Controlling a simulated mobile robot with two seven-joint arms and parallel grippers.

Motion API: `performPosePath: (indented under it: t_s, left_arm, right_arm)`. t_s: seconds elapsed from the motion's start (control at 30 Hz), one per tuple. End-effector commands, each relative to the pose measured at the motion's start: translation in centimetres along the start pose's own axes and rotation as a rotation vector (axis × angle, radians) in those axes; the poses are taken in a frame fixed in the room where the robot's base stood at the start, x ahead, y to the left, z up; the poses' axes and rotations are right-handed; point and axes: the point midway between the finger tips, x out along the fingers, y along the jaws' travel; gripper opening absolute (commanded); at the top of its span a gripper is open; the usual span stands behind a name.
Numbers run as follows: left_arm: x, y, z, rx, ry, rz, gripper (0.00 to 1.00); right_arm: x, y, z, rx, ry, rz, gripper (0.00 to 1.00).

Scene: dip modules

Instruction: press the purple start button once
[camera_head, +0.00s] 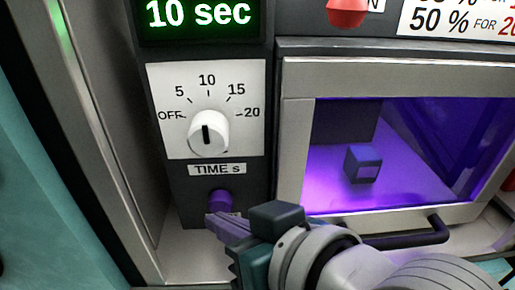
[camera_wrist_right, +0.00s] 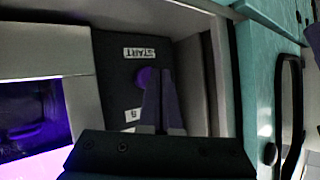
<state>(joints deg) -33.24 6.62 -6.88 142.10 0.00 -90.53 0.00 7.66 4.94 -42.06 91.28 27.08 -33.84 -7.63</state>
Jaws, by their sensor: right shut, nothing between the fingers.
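The purple button (camera_head: 220,201) sits low on the dark control panel (camera_head: 180,190), below the "TIME s" label. My right gripper (camera_head: 217,222) is shut and empty, its fingertips just below the button in the head view. In the right wrist view, the button (camera_wrist_right: 146,77) shows beside the fingertips (camera_wrist_right: 160,72), partly covered by them, with a "START" label (camera_wrist_right: 147,53) seen upside down. I cannot tell whether the fingertips touch the button. My left gripper is not in view.
A white knob (camera_head: 209,135) on the dial plate stands above the button, and a green display (camera_head: 198,14) reads "10 sec". To the right is a closed window door (camera_head: 292,130) with a dark handle (camera_head: 410,239); a small block (camera_head: 362,163) sits inside in purple light.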

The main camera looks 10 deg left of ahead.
Motion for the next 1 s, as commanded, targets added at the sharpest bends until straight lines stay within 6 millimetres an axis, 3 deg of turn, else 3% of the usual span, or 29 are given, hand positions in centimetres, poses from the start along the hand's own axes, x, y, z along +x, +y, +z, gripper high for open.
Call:
performPosePath:
  t_s: [0.47,1.0]
  left_arm:
    - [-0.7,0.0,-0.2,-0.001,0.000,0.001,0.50]
    - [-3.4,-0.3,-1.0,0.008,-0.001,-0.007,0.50]
  right_arm:
    - [-0.6,-0.5,0.4,0.001,-0.003,-0.001,0.00]
    - [-3.9,-2.9,2.7,0.001,-0.002,-0.002,0.00]
